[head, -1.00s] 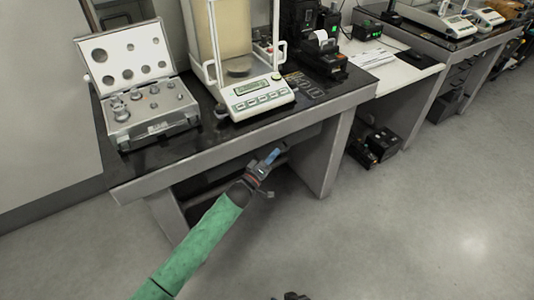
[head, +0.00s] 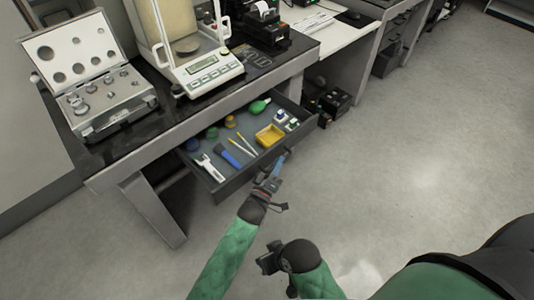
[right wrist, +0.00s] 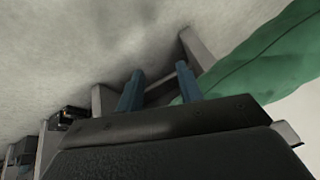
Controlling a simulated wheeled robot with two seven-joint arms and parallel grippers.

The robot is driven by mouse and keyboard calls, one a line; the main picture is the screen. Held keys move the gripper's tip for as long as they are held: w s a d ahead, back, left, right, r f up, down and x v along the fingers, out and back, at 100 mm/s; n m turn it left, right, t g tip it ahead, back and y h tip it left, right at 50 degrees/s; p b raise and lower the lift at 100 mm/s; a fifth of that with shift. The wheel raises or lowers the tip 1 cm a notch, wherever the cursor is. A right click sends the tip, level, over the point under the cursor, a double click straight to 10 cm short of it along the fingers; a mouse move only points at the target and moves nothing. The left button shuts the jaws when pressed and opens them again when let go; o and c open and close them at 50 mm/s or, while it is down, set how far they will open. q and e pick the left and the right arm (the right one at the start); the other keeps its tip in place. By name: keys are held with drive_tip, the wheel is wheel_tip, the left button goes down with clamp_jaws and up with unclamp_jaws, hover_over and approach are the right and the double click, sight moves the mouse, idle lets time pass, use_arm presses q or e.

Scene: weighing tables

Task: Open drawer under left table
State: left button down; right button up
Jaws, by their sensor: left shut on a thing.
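The drawer (head: 222,192) under the left table (head: 214,111) is pulled out, and its dark interior shows. My left gripper (head: 277,168) is at the drawer's front edge, shut on the drawer handle, which is mostly hidden by the fingers. My right gripper (head: 268,260) is low in front of the table, apart from the drawer. In the right wrist view its two blue fingers (right wrist: 159,72) stand apart with nothing between them.
The drawer holds a yellow tray (head: 270,135), a green bulb (head: 259,106), a blue-handled tool (head: 228,157) and other small items. A weight case (head: 108,122) and a balance (head: 203,72) stand on the table. Black boxes (head: 333,102) sit on the floor; the floor to the right is clear.

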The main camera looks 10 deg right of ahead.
use_arm(q)
drive_tip(key=shift+s+d+f, duration=0.1)
drive_tip(key=shift+s+d, duration=0.35)
drive_tip(key=shift+s, duration=0.35)
drive_tip(key=shift+s+d, duration=0.4)
drive_tip(key=shift+s, duration=0.35)
use_arm(e)
drive_tip(key=shift+s+d+r, duration=0.2)
drive_tip(key=shift+d+r, duration=0.1)
drive_tip(key=shift+d, duration=0.25)
use_arm(q)
drive_tip(key=c, duration=1.5)
unclamp_jaws()
